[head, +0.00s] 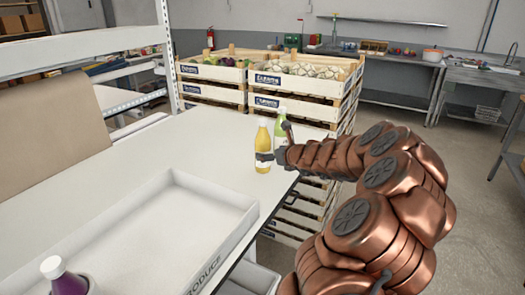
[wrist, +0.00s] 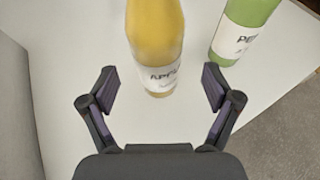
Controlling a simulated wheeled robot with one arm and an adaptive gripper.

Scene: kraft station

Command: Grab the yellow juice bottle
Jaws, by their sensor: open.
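The yellow juice bottle (head: 263,147) stands upright on the white table near its right edge, with a white cap and a white label. In the wrist view the yellow bottle (wrist: 155,45) is just ahead of my gripper (wrist: 159,88), roughly centred between the spread fingers. My gripper is open and empty, and I see no contact with the bottle. In the head view my gripper (head: 284,156) is close to the bottle's right side and partly hidden by my arm. A green bottle (head: 280,128) stands just behind and to the right; it also shows in the wrist view (wrist: 243,27).
A white tray (head: 215,200) marked PRODUCE lies on the table (head: 205,135) at the front. A purple bottle (head: 65,280) stands at its near left. Stacked crates (head: 300,85) of produce stand behind the table. The table is clear left of the yellow bottle.

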